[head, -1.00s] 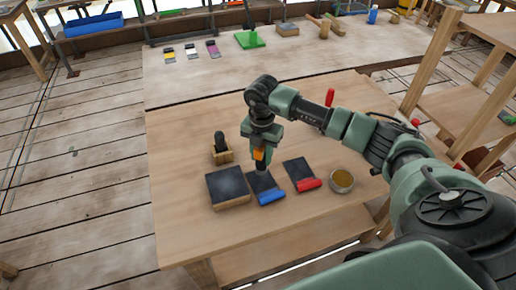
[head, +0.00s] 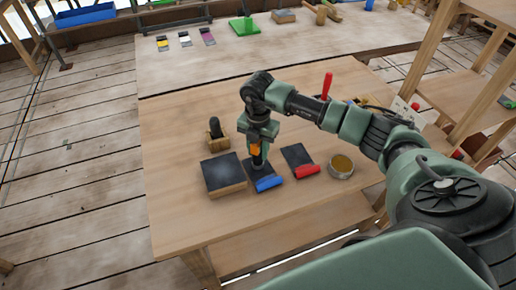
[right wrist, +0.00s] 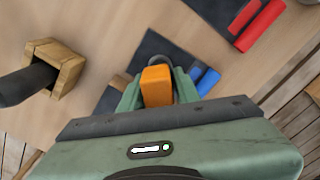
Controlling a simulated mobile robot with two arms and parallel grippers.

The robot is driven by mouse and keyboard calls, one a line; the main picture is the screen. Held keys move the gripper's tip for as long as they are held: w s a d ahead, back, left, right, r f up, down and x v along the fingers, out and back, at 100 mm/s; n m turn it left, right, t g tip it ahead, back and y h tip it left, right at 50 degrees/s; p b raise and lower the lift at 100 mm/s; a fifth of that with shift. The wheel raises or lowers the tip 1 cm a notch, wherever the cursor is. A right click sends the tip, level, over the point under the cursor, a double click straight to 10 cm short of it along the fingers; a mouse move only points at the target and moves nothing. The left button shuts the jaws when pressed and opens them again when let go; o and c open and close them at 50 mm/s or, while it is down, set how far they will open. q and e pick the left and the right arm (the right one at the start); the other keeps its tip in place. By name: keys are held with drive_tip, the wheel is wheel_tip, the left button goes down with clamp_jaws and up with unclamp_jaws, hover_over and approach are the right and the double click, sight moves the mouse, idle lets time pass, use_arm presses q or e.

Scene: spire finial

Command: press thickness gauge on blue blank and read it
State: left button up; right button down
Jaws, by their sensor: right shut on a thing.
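The blue blank (head: 269,183) is a dark flat plate with a blue end, lying on the near table. In the right wrist view its blue end (right wrist: 206,81) shows past my fingers. My right gripper (head: 256,150) is shut on the orange thickness gauge (right wrist: 157,86), which points down over the blank's dark face. The gauge's grey lower end is at or very near the plate; I cannot tell whether it touches. A small dark panel with a white mark and a green light shows in the right wrist view, with no legible reading. My left gripper is not in view.
A red-ended blank (head: 306,170) and a round tin (head: 341,166) lie to the right. A dark-topped block (head: 224,174) is close on the left, with a wooden holder (head: 217,140) holding a black-handled thing behind it. The table's front is clear.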

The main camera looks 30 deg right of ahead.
drive_tip(key=c, duration=0.9)
unclamp_jaws()
drive_tip(key=shift+c, duration=0.2)
wheel_tip(320, 180, up, 7)
drive_tip(key=shift+f+b, duration=0.2)
drive_tip(key=shift+b, duration=0.7)
drive_tip(key=shift+r, duration=0.6)
